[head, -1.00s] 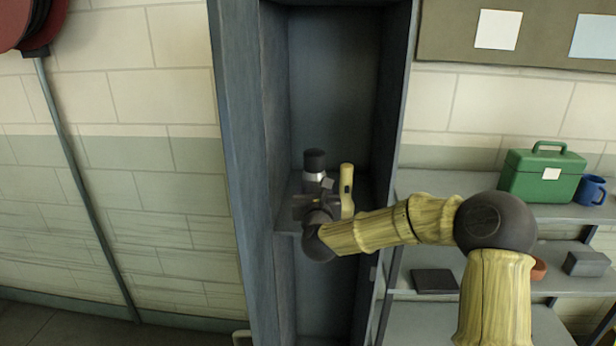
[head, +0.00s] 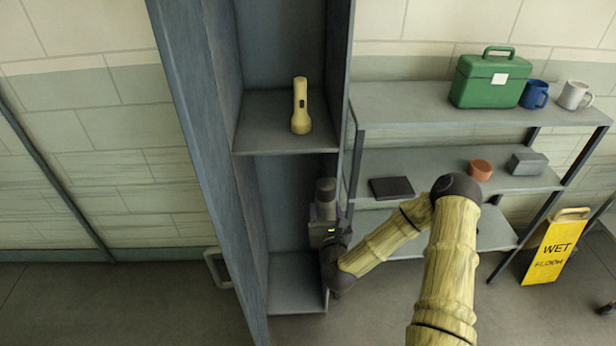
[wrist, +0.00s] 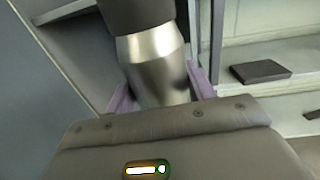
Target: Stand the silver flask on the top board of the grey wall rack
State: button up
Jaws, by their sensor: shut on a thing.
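The silver flask (head: 325,211) with its dark cap is held roughly upright in my gripper (head: 326,222), which partly hides its lower part. In the wrist view the flask's silver body (wrist: 157,70) sits between the purple fingers of my gripper (wrist: 160,92); the cap is cut off by the top edge. In the head view the flask shows against the tall cabinet's lower opening, beside its right side panel and below the torch's shelf. The grey wall rack (head: 415,105) stands to the right; its top board is well above and right of the flask.
The top board carries a green box (head: 487,82), a blue mug (head: 534,94) and a white mug (head: 574,95); its left part is clear. Below are a dark flat case (head: 391,188), an orange pot (head: 480,170) and a grey box (head: 528,163). A yellow torch (head: 300,108) stands in the cabinet (head: 195,130).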

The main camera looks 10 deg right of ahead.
jog(key=s+d+f, duration=0.4)
jog(key=s+f, duration=0.1)
jog(key=f, duration=0.4)
jog(key=shift+f+b, duration=0.3)
jog(key=shift+f, duration=0.05)
jog(key=shift+d, duration=0.15)
